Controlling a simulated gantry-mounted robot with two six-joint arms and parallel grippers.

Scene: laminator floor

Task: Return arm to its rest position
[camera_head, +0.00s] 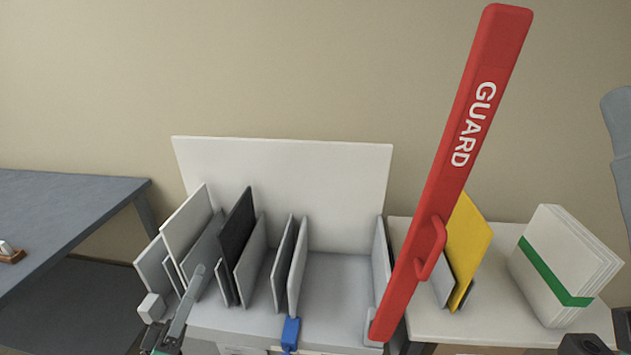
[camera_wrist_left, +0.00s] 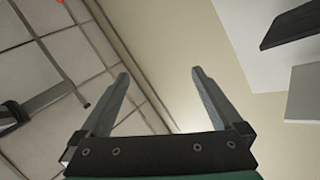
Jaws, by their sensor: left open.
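My left gripper (camera_head: 180,308) is at the lower left of the head view, in front of the upright grey dividers. One grey finger shows clearly there, pointing up and away. In the left wrist view my left gripper (camera_wrist_left: 160,74) has its two fingers wide apart, with nothing between them. Floor tiles and a beige wall show beyond the fingers. My right gripper cannot be made out in either view.
A red guard bar (camera_head: 440,190) stands tilted by the grey divided rack (camera_head: 335,285). A yellow panel (camera_head: 467,240) and a green-banded white stack (camera_head: 568,258) stand right. A blue clip (camera_head: 291,334) is at the front. A dark table (camera_head: 60,215) lies left.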

